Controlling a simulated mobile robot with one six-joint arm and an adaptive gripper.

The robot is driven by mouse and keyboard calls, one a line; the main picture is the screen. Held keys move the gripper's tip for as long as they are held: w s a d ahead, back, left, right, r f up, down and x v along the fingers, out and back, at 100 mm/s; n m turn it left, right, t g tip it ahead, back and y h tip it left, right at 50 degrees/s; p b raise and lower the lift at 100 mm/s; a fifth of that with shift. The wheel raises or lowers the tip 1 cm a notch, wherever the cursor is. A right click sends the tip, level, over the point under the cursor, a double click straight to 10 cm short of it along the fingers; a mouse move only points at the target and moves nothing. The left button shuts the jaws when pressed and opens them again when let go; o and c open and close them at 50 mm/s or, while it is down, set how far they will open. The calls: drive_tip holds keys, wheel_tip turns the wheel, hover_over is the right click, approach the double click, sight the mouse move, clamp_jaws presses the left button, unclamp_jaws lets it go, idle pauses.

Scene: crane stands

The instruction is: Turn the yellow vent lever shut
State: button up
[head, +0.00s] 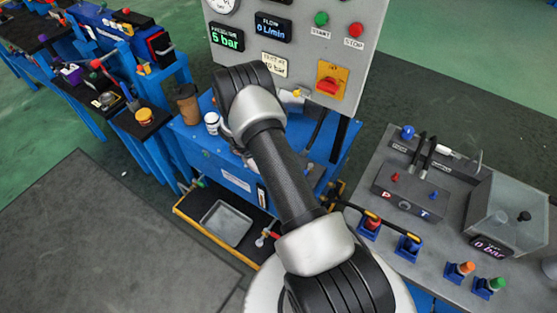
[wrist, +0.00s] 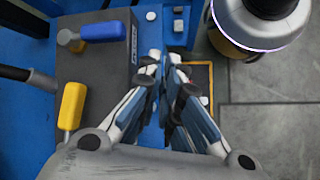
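The yellow lever (wrist: 72,105) is in the wrist view, at the left on a dark grey block. Its handle runs roughly up and down the picture, with a pale stem at its lower end. A blue lever (wrist: 100,32) lies crosswise above it on the same block. In the head view my arm covers the middle of the blue bench, and I cannot make out the gripper or yellow lever there.
A black bar (wrist: 28,78) reaches in at the left of the wrist view. In the head view, a grey control panel (head: 290,50) rises behind the blue bench (head: 222,150). A brown cup (head: 187,103) stands on its left. A grey-topped stand (head: 370,260) with fittings is at right.

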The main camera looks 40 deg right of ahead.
drive_tip(key=h, duration=0.1)
drive_tip(key=s+a+f+h, duration=0.1)
drive_tip(key=h, duration=0.1)
drive_tip(key=shift+a+f+g, duration=0.2)
drive_tip(key=shift+f+g, duration=0.05)
drive_tip(key=shift+g, duration=0.15)
clamp_jaws()
drive_tip(key=w+a+t+h, duration=0.7)
drive_tip(key=t+h, duration=0.2)
drive_tip(key=h, duration=0.2)
drive_tip(key=d+b, duration=0.1)
drive_tip(key=d, duration=0.8)
drive_tip(key=d+b, duration=0.1)
drive_tip(key=d, duration=0.3)
drive_tip(key=shift+w+d+r+b, duration=0.2)
drive_tip(key=shift+w+d+b, duration=0.1)
drive_tip(key=shift+w, duration=0.1)
drive_tip(key=shift+a, duration=0.1)
drive_tip(key=shift+n, duration=0.3)
